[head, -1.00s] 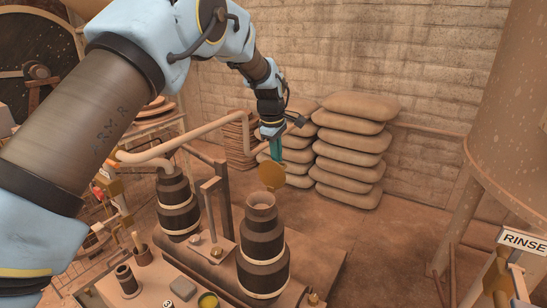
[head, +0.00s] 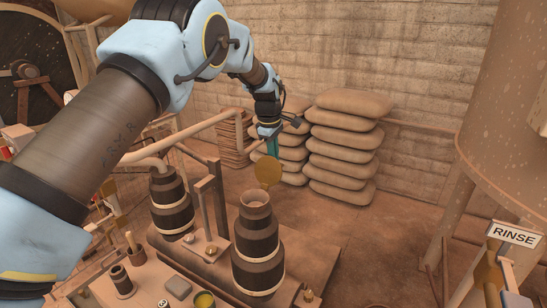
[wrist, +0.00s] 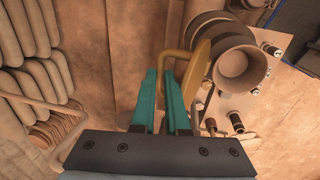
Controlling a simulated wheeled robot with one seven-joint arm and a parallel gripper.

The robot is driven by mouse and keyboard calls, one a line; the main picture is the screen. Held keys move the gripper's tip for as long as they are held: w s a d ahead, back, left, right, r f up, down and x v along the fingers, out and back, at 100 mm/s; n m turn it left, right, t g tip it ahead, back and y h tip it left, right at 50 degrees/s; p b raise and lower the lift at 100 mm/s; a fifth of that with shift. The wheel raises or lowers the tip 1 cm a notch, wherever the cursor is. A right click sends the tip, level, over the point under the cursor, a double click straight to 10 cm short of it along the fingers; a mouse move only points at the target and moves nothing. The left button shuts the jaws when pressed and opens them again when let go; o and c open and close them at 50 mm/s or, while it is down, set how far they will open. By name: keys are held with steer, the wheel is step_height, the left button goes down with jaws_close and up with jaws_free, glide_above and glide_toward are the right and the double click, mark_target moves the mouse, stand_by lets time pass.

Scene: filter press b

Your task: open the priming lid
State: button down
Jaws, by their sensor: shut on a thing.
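The priming lid (head: 268,171) is a round brass-coloured disc. It stands tipped up on edge behind the open round mouth (head: 255,197) of the front dark banded vessel (head: 258,245). In the wrist view the lid (wrist: 193,68) shows beside the open mouth (wrist: 240,65), with its bent handle (wrist: 175,54) reaching to the teal fingers. My gripper (head: 272,146) is beyond and above the lid, pointing down. In the wrist view my gripper (wrist: 167,85) is shut on the lid's handle. The fingers partly hide the grip.
A second banded vessel (head: 171,203) with a pipe stands to the left, with an upright frame (head: 210,200) between. Stacked sacks (head: 345,150) are behind my gripper by the wall. A RINSE sign (head: 515,235) and large tank (head: 515,110) are at right. Floor between is clear.

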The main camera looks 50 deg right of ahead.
steer(key=c, duration=0.9)
jaws_free()
steer(key=shift+d+r, duration=0.45)
steer(key=shift+d, duration=0.1)
steer(key=shift+f, duration=0.1)
steer(key=shift+a+f, duration=0.2)
steer(key=r+b, duration=0.1)
steer(key=r, duration=0.2)
steer(key=a+r+b, duration=0.1)
steer(key=r, duration=0.3)
steer(key=a+r+b, duration=0.1)
steer(key=r, duration=0.3)
steer(key=shift+s, duration=0.25)
steer(key=shift+c, duration=0.4)
